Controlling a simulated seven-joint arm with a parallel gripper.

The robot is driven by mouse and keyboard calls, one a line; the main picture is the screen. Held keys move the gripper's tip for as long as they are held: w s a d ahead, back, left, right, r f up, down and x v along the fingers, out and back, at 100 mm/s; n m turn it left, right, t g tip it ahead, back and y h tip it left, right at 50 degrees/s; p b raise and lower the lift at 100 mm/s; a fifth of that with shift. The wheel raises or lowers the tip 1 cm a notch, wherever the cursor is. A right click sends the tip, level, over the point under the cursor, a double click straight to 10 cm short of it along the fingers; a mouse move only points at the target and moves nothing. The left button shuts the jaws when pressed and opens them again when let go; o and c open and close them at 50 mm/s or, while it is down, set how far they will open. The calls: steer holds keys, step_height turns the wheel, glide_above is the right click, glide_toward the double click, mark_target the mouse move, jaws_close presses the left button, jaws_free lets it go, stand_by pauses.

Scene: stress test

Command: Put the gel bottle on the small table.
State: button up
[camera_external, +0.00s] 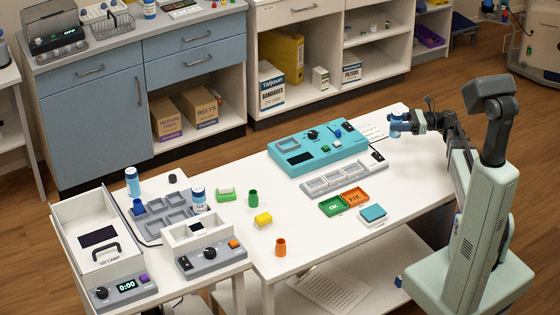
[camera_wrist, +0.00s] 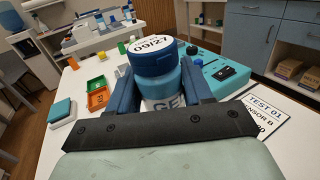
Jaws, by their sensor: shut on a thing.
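My gripper (camera_external: 402,122) is shut on a bottle with a blue cap (camera_wrist: 152,60). The cap carries a white top label reading 09/27. The bottle's white label shows the letters GE, partly hidden by my gripper. It is held above the far right end of the long white table. A small white table (camera_external: 213,277) stands at the left, across the long table from my gripper. A similar bottle (camera_external: 199,200) with a blue cap and Ge label stands on it, and another blue-capped bottle (camera_external: 133,183) stands further left.
The small table holds a UV lamp box (camera_external: 96,240), a grey divided tray (camera_external: 150,222) and a device (camera_external: 205,257). A teal console (camera_external: 318,152), green and orange trays (camera_external: 354,197), a teal-topped box (camera_external: 373,214) and coloured cups (camera_external: 280,247) stand on the long table.

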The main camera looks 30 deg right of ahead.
steer(key=shift+f, duration=4.85)
steer(key=shift+f, duration=0.15)
steer(key=o, duration=1.2)
steer(key=v, duration=1.2)
